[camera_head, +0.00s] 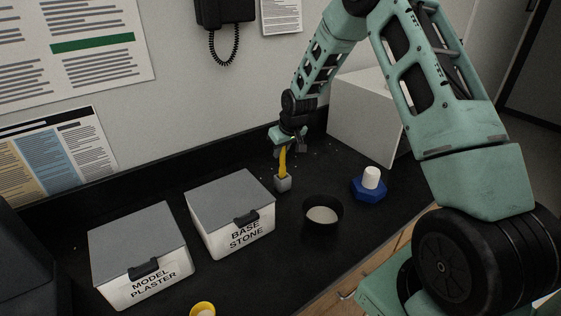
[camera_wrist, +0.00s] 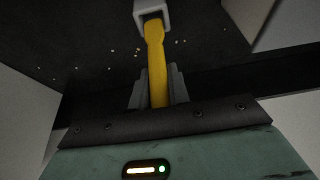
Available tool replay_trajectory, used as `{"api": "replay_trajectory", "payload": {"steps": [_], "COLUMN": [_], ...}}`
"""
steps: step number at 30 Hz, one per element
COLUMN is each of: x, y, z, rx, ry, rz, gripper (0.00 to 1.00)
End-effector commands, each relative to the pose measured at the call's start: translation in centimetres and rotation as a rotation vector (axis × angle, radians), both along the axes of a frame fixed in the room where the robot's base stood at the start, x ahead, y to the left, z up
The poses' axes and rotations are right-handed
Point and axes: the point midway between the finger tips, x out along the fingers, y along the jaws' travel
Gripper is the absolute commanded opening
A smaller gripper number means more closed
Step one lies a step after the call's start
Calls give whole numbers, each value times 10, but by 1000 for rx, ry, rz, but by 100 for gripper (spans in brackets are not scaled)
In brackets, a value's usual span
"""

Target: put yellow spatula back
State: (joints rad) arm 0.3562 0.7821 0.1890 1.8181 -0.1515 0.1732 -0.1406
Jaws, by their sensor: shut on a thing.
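The yellow spatula (camera_head: 282,161) stands roughly upright at the back of the black counter. Its lower end is in a small grey holder (camera_head: 283,184). My gripper (camera_head: 287,147) is above the holder and shut on the upper part of the spatula. In the wrist view the yellow spatula (camera_wrist: 157,62) runs from between my gripper's fingers (camera_wrist: 158,90) into the opening of the pale holder (camera_wrist: 153,11). The spatula's lower end is hidden inside the holder.
Lidded boxes marked BASE STONE (camera_head: 232,215) and MODEL PLASTER (camera_head: 140,255) stand left. A black bowl with white contents (camera_head: 322,217) and a blue base with a white top (camera_head: 370,185) stand right. A yellow cup (camera_head: 203,309) is in front. A white box (camera_head: 365,117) stands behind.

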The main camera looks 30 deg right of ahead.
Motion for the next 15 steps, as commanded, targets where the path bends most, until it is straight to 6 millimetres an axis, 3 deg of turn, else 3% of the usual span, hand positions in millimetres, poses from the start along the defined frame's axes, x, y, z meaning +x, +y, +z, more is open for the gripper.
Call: {"api": "replay_trajectory", "payload": {"steps": [9, 15], "x": [0, 0], "y": [0, 0], "z": [-37, -46], "rx": [0, -1], "ry": [2, -2], "rz": [0, 0], "gripper": [0, 0]}}
